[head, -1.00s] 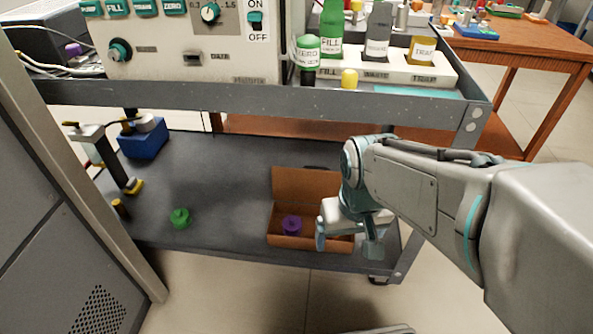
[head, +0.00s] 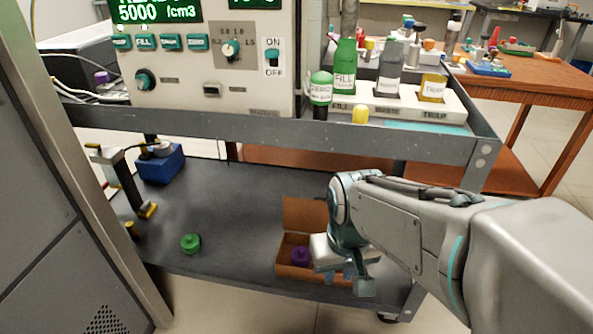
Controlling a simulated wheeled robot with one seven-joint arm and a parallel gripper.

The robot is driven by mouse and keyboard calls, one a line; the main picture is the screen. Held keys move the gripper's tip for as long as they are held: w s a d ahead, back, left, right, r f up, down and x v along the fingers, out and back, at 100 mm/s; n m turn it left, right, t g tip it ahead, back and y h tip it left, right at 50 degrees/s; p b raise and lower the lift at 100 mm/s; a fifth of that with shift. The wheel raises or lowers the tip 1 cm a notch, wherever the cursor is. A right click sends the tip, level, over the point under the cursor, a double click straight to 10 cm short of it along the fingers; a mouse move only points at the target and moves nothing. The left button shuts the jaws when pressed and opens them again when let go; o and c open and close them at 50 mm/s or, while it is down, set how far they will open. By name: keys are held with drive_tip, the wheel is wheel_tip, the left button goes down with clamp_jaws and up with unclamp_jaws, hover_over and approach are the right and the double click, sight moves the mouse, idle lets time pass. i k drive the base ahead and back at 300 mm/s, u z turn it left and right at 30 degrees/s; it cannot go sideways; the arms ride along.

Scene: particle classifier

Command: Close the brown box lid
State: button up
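The brown box (head: 300,272) stands on the lower shelf of the cart, near its front right. Its lid (head: 302,214) is raised along the back edge, so the box is open. A purple knobbed piece (head: 300,256) lies inside. My gripper (head: 346,284) is in front of the right part of the box and hides that side. Its fingers point down; one teal fingertip shows at the right, and the other is partly seen near the box front. I cannot tell whether it touches the box. Nothing is visible between the fingers.
A green knobbed piece (head: 190,243) lies on the lower shelf (head: 235,205), left of the box. A blue-based stand (head: 160,165) is at the back left. The upper shelf edge (head: 300,133) runs above, carrying a control unit (head: 215,60) and bottles. The shelf's middle is clear.

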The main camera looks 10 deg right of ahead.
sight(300, 214)
drive_tip(key=u, duration=3.6)
drive_tip(key=k, duration=2.6)
drive_tip(key=z, duration=1.85)
drive_tip(key=i, duration=0.5)
drive_tip(key=z, duration=0.05)
